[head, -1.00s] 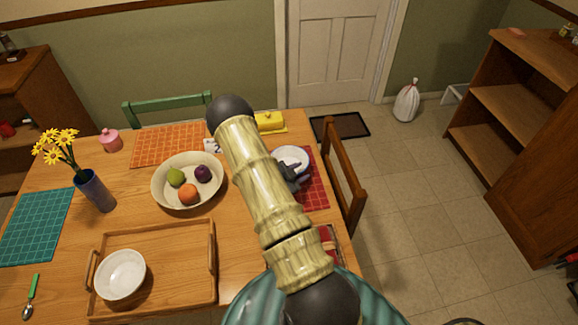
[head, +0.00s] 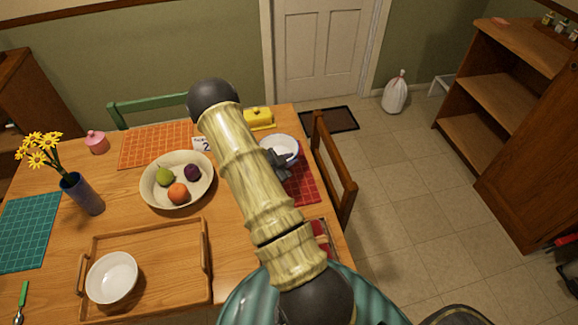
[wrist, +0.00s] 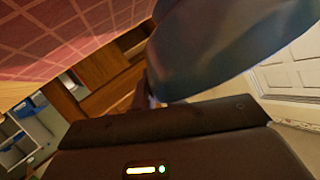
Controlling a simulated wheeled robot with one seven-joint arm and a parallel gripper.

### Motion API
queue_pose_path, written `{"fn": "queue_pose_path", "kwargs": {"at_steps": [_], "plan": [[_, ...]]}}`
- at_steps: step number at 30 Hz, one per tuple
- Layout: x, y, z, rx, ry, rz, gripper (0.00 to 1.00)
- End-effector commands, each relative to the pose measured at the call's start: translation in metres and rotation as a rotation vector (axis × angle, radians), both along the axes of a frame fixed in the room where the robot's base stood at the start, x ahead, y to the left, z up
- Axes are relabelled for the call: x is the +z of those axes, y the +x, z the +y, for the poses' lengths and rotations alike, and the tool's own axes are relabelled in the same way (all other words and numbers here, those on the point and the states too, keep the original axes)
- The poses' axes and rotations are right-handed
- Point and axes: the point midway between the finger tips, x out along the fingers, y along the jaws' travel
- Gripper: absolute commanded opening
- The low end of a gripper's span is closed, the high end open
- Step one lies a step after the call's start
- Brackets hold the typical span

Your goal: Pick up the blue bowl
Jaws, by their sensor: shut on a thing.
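The blue bowl (head: 283,145) has a pale inside and a blue rim in the head view, beyond my arm at the table's right side. Its blue-grey outside (wrist: 225,45) fills the upper right of the wrist view. My gripper (head: 279,160) is shut on the near side of the bowl, and my arm hides part of both. The bowl is apart from the red checked placemat (wrist: 60,35), with a gap showing between them in the wrist view. The fingertips are mostly hidden in the wrist view.
A cream bowl with fruit (head: 150,193), a wooden tray (head: 160,240) with a white bowl (head: 112,277), and a flower vase (head: 85,195) stand left. A yellow butter dish (head: 259,117) is behind the blue bowl. A wooden chair (head: 335,180) stands right. Floor is open beyond.

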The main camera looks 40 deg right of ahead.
Motion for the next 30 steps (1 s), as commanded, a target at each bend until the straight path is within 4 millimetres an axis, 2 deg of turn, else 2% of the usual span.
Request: {"fn": "queue_pose_path", "kwargs": {"at_steps": [1,6,12,30], "plan": [[0.011,0.001,0.000,0.000,-0.002,-0.006,0.00],[0.039,0.000,-0.001,-0.002,-0.002,-0.006,0.00],[0.059,0.000,0.000,-0.001,-0.001,-0.004,0.00],[0.062,0.000,-0.001,-0.001,-0.002,-0.002,0.00]]}}
